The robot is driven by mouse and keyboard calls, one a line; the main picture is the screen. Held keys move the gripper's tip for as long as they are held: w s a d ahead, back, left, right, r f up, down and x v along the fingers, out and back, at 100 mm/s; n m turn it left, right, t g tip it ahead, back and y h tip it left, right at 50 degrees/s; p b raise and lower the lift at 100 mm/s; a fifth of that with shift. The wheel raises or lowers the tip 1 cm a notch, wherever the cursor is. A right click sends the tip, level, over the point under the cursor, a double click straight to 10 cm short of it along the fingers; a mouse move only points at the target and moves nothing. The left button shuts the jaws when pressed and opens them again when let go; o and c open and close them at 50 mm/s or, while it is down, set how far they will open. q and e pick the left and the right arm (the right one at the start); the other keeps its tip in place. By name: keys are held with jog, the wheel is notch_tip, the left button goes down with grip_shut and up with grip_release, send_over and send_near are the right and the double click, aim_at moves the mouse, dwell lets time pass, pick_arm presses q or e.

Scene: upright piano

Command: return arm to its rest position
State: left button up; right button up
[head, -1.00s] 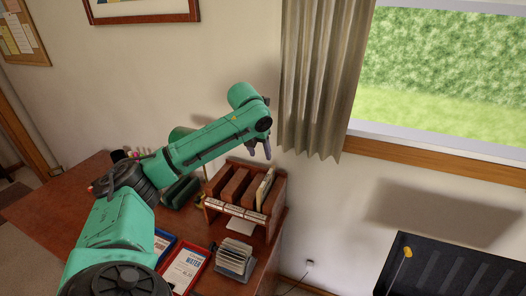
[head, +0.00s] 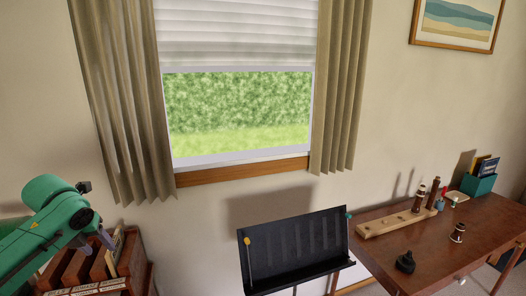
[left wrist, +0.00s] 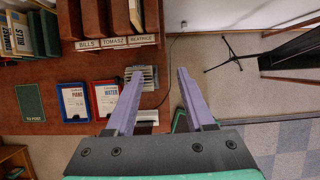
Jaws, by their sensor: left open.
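My left arm (head: 30,245), green, enters the head view at the lower left. Its gripper (head: 103,241) shows there in front of the wooden letter organizer (head: 136,262), partly overlapping it in the picture. In the left wrist view the two purple-grey fingers (left wrist: 159,88) are spread apart with nothing between them. Beyond them that view shows the desk's edge and the floor. The organizer, with labels such as BILLS, TOMASZ and BEATRICE, shows there at the top left (left wrist: 112,43). My right arm and gripper are in neither view.
In the wrist view, a blue-framed card (left wrist: 75,102), a red-framed card (left wrist: 106,98) and a card file (left wrist: 141,77) lie on the desk. A black music stand (head: 295,248) stands below the window. A brown table (head: 440,248) with small items is at the right.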

pick_arm(q)
jog(key=d+f+n+h, duration=0.1)
jog(key=d+f+n, duration=0.4)
jog(key=d+f, duration=0.65)
jog(key=s+d+f+n+h, duration=0.2)
jog(key=s+d+f+n, duration=0.7)
jog(key=s+n, duration=0.35)
jog(key=s+a+n+y, duration=0.1)
jog(key=s+a+n, duration=0.1)
jog(key=s+n, duration=0.8)
notch_tip(320, 180, down, 24)
jog(key=f+n+g+b, duration=0.1)
jog(key=n+g+b, duration=0.1)
jog(key=s+a+f+g+b, duration=0.1)
jog(key=s+a+f+b, duration=0.1)
jog(key=s+f, duration=1.5)
jog(key=shift+s+a+f+y+b, duration=0.3)
jog(key=shift+s+a+f+b, duration=0.1)
jog(key=shift+a+f, duration=0.15)
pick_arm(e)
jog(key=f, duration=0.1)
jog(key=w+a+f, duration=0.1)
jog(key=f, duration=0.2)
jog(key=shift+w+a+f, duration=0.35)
